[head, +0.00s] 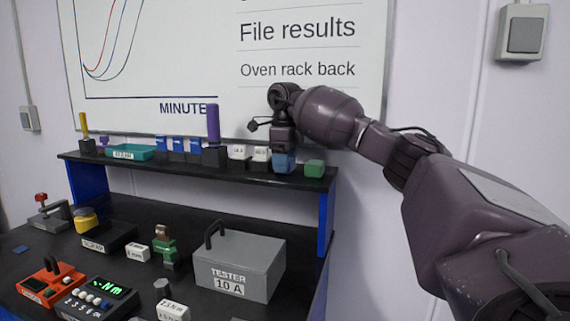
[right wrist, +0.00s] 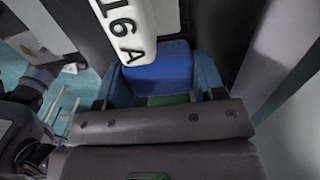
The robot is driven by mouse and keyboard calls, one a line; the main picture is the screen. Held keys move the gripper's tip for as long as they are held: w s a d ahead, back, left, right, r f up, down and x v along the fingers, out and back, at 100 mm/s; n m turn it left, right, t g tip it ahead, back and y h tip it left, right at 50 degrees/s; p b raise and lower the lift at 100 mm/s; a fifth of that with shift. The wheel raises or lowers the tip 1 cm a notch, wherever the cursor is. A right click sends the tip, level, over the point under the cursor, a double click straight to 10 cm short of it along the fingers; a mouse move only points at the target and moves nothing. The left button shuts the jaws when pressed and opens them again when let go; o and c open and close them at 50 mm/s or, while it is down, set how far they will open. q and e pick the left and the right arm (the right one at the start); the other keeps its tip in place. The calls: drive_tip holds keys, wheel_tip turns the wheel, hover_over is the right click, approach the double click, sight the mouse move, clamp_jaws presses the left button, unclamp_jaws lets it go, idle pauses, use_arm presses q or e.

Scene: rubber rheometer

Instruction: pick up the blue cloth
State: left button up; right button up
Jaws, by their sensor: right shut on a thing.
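My right gripper (head: 284,157) is at the right end of the black shelf, pointing down, its fingers low at the shelf top. In the right wrist view its two blue-grey fingers (right wrist: 160,82) are shut on a folded, block-like blue thing, which I take as the blue cloth (right wrist: 158,68). In the head view the cloth is mostly hidden by the fingers. I cannot tell whether it still touches the shelf. My left gripper is not in view.
A green block (head: 314,168) stands just right of the gripper. A white labelled block (head: 261,154) stands close on its left, then a purple cylinder (head: 213,122) and several blue-and-white blocks. Below, the bench holds a grey tester box (head: 240,262). A whiteboard (head: 170,60) hangs behind.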

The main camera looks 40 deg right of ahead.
wheel_tip(320, 180, up, 8)
drive_tip(key=shift+r+p, duration=0.15)
drive_tip(key=shift+p, duration=0.25)
wheel_tip(320, 180, up, 12)
drive_tip(key=p, duration=0.4)
drive_tip(key=shift+f+p, duration=0.2)
drive_tip(key=shift+p, duration=0.15)
